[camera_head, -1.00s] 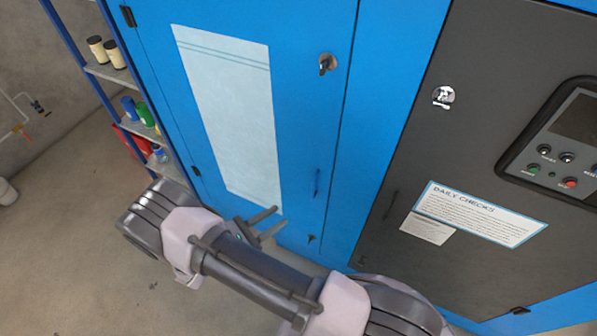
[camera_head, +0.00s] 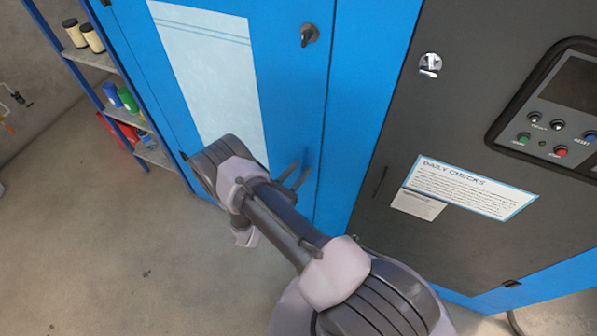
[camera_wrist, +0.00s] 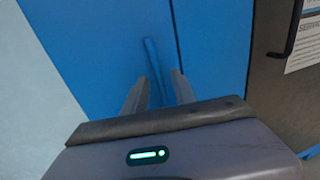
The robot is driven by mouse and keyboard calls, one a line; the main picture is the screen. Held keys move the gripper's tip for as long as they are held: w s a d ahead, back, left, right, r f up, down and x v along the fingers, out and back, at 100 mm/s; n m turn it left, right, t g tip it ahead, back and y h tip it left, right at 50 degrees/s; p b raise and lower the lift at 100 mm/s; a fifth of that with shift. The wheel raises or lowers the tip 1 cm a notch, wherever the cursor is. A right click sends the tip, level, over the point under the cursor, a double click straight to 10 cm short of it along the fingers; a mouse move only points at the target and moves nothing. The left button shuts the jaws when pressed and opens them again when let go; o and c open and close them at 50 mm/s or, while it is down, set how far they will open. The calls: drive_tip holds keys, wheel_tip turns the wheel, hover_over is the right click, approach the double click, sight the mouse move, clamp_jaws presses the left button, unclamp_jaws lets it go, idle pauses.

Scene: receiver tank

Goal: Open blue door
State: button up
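The blue door (camera_head: 285,95) is shut in its cabinet front, with a pale panel (camera_head: 205,75) on it and a dark key or knob in a round lock (camera_head: 309,35) near its upper right. Its slim blue upright handle (camera_wrist: 152,58) shows in the wrist view near the door's right edge. My gripper (camera_head: 296,172) is at the lower right of the door. In the wrist view my gripper (camera_wrist: 159,80) is open, its two fingers pointing at the door with the lower handle between them in the picture. I cannot tell whether they touch it.
A dark grey door (camera_head: 385,165) with a "Daily Checks" sheet (camera_head: 470,187) and control panel (camera_head: 550,125) stands right of the blue door. A shelf rack (camera_head: 90,60) with cans and bottles stands at the left. Bare concrete floor (camera_head: 120,245) lies in front.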

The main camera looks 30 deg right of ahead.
drive_tip(key=shift+w+d, duration=0.1)
drive_tip(key=shift+d, duration=0.05)
clamp_jaws()
idle(1.4)
